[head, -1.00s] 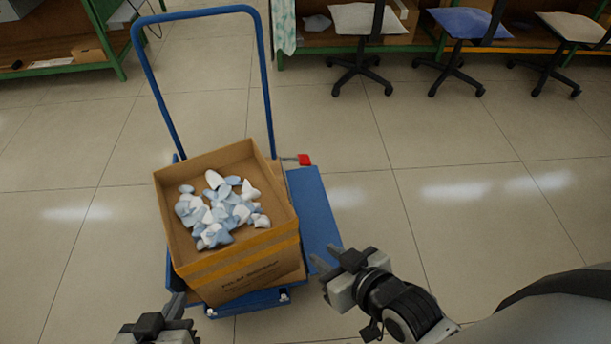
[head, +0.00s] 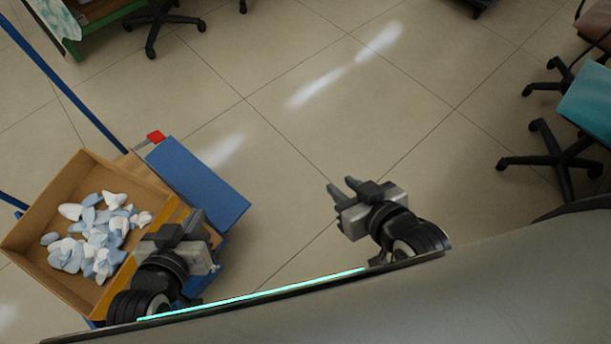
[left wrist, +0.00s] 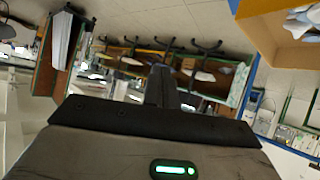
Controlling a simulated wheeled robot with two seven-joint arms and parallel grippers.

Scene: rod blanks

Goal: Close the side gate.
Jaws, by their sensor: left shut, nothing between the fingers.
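I cannot make out a side gate for certain in either view. A blue cart (head: 199,187) stands at the left of the head view, with a flat blue surface beside an open cardboard box (head: 36,217). A small red-tipped part (head: 156,136) sticks out near the box's far corner. My left gripper (head: 194,217) is shut and empty, in front of the box's right side and hiding part of it. Its closed fingers (left wrist: 161,85) show in the left wrist view. My right gripper (head: 342,188) is over bare floor right of the cart, its two fingers apart and empty.
Blue and white pieces (head: 95,235) lie in the box. The cart's blue handle bar (head: 70,92) rises at the left. Wheeled chairs stand at the top and right, one with a teal seat (head: 590,100). The tiled floor between is clear.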

